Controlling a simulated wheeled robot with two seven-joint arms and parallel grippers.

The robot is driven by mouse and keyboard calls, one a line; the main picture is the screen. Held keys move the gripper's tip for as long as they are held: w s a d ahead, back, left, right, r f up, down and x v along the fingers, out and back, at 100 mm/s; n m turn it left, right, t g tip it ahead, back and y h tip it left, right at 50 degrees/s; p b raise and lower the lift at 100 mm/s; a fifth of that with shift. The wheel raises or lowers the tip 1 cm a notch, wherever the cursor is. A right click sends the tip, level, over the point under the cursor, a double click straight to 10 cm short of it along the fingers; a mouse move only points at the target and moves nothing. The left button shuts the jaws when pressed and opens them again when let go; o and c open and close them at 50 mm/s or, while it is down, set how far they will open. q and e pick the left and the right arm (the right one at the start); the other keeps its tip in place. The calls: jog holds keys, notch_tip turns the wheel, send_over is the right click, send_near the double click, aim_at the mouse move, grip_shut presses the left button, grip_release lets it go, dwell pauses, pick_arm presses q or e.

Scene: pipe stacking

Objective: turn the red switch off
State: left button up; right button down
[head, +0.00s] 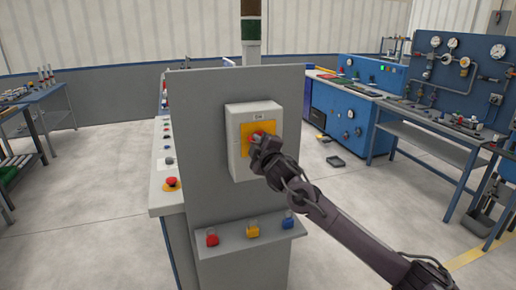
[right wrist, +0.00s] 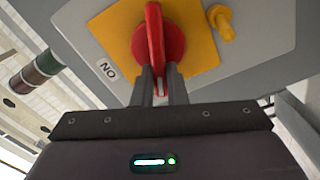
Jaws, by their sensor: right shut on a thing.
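The red switch (head: 256,136) sits on a yellow plate (head: 246,149) on the front of a light grey box (head: 236,166) fixed to a grey panel. An ON label (head: 258,117) is above the plate. My right gripper (head: 263,143) is at the switch and partly covers it. In the right wrist view the switch (right wrist: 152,35) is a round red knob with a raised bar handle. My right fingers (right wrist: 161,88) are shut on the near end of that handle, which lies crosswise to the label's side of the plate. My left gripper is not seen.
A ledge under the box holds red (head: 212,240), yellow (head: 252,231) and blue (head: 288,222) pieces. A console with a red button (head: 171,183) stands on the left. A yellow fitting (right wrist: 222,22) is beside the plate. Open floor lies to the right of the panel.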

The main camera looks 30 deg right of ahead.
jog(key=shift+a+f+n+b, duration=0.1)
jog(key=shift+f+n+b, duration=0.2)
jog(key=shift+n+b, duration=0.6)
jog(key=shift+f+n+b, duration=0.25)
jog(key=shift+n+b, duration=0.25)
jog(key=shift+n, duration=0.8)
jog(key=c, duration=1.5)
grip_release()
jog(key=shift+o, duration=0.2)
jog(key=b+v, duration=0.2)
jog(key=v, duration=0.5)
jog(key=shift+s+b, duration=0.3)
jog(key=shift+s, duration=0.05)
